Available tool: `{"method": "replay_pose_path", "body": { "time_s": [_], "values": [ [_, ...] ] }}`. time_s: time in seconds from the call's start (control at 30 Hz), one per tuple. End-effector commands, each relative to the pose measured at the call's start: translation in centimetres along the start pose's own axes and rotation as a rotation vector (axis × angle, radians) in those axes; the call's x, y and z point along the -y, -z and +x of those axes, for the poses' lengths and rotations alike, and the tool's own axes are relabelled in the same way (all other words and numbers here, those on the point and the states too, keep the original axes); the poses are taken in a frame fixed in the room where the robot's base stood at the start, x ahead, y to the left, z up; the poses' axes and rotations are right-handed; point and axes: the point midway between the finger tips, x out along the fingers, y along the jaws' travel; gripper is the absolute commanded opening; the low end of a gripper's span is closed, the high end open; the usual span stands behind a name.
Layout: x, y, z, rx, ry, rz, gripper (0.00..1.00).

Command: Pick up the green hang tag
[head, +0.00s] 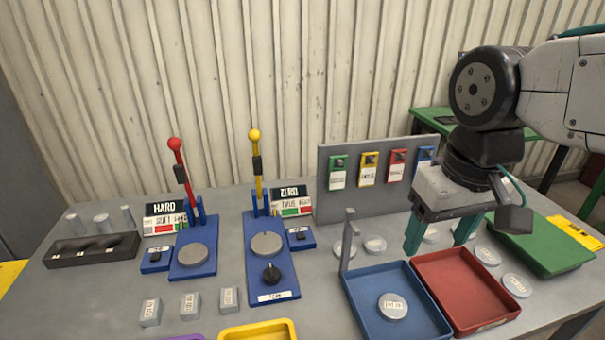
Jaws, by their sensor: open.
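The green hang tag (338,172) hangs at the left end of a row of tags on an upright grey board (328,205). It has a white label on its lower part. A yellow tag (368,169), a red tag (396,167) and a blue tag (425,158) hang to its right; my arm partly covers the blue one. My gripper (438,240) is open, its green fingers pointing down near the red tray. It is to the right of the green tag and lower in the picture, apart from it.
A blue tray (358,299) holding one disc and a red tray (468,290) stand at the front. A thin grey post (347,240) rises in front of the board. Red-knobbed (176,145) and yellow-knobbed (255,136) lever stands are at left. Several grey discs lie around the trays.

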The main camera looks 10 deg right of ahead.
Motion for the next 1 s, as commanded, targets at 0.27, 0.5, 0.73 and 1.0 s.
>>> {"method": "replay_pose_path", "body": {
  "time_s": [0.27,0.5,0.73,1.0],
  "values": [
    [1.4,12.4,-2.3,0.047,0.003,-0.007,0.67],
    [3.0,24.1,-0.5,0.084,0.003,-0.012,0.67],
    [4.0,30.8,2.4,0.104,0.003,-0.009,0.67],
    [4.1,32.2,4.3,0.109,0.002,-0.006,0.67]
  ]
}}
